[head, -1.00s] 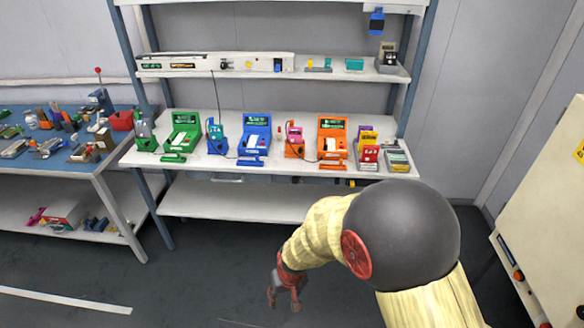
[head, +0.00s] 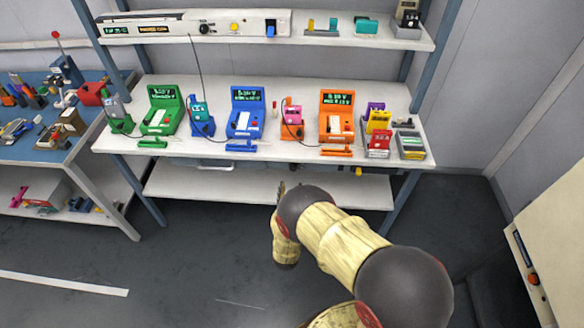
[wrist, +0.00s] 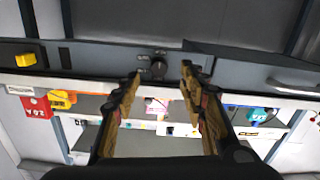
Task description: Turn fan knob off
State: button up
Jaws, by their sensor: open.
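A dark round knob (wrist: 158,65) sits on a grey panel (wrist: 105,60) along the workbench edge in the wrist view. I see no readable label on it. My gripper (wrist: 162,75) is open and empty, with a finger on each side of the knob in the picture. I cannot tell whether the fingers reach around it or stop short. In the head view my gripper (head: 281,190) is at the bench's front edge, mostly hidden by my own arm, and the knob cannot be made out.
A yellow switch (wrist: 25,59) and a drawer handle (wrist: 292,86) flank the knob on the panel. The bench top (head: 285,160) holds several coloured testers and chargers close to its front edge. An upper shelf panel (head: 170,22) has more knobs. Open floor lies in front.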

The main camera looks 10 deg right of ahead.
aim_at(293, 170)
jog(key=shift+r+b+x, duration=0.2)
jog(key=shift+b+x, duration=0.15)
jog(key=shift+x, duration=0.95)
jog(key=shift+r+b+x, duration=0.25)
jog(key=shift+b+x, duration=0.15)
jog(key=shift+x, duration=0.9)
jog(key=shift+r+b+x, duration=0.2)
jog(key=shift+b+x, duration=0.15)
jog(key=shift+x, duration=1)
jog(key=shift+c, duration=0.9)
grip_shut()
